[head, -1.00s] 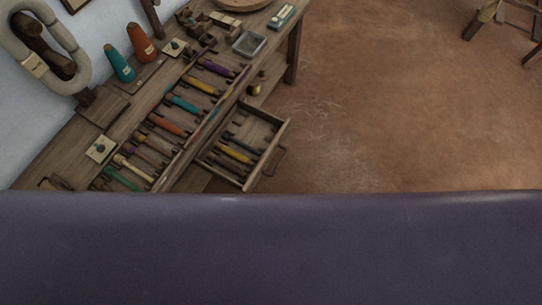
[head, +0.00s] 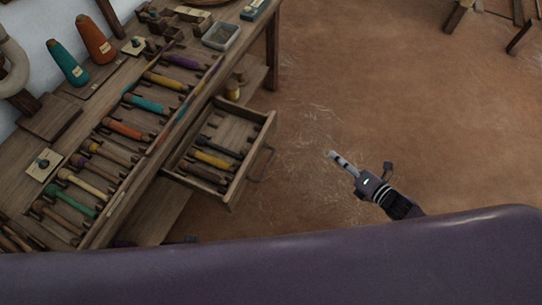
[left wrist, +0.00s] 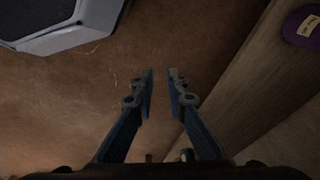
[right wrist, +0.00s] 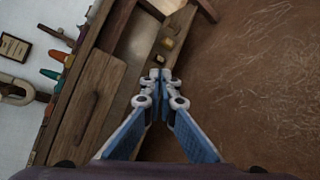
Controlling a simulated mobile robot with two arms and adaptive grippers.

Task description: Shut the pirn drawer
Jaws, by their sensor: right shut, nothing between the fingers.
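The pirn drawer (head: 252,167) stands open, pulled out from the front of the wooden bench in the head view. Several pirns, one of them yellow (head: 212,160), lie in it. Its dark bow handle (head: 265,163) is on the outer front face. My right gripper (head: 333,156) is shut and empty, over the floor to the right of the drawer front and apart from the handle. Its closed fingertips also show in the right wrist view (right wrist: 159,76). My left gripper (left wrist: 160,75) is open and empty in the left wrist view, with a wooden beam to its right.
The bench top (head: 100,210) carries a rack of several coloured pirns, teal (head: 68,63) and orange (head: 96,40) cones and a grey tray (head: 221,35). A purple labelled object (left wrist: 302,25) is at the left wrist view's upper right. The earthen floor (head: 400,90) right of the drawer is clear.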

